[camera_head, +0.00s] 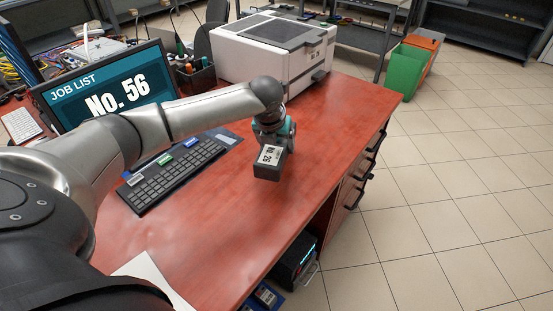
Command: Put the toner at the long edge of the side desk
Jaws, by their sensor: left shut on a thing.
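The toner (268,168) is a small black box with a white label that reads like No. 56. My left gripper (275,143) comes in from the left over the desk and is shut on the toner. The toner is over the right part of the red-brown desk (330,130), in front of the printer. I cannot tell whether it touches the desk top or hangs just above it. The fingertips are partly hidden behind the toner and the wrist. My right gripper is not in view.
A white printer (272,50) stands at the desk's back. A monitor (110,90) showing No. 56 and a black keyboard (175,172) are to the left. The desk top right of the toner is clear up to its edge. Green (404,72) and orange bins stand on the floor.

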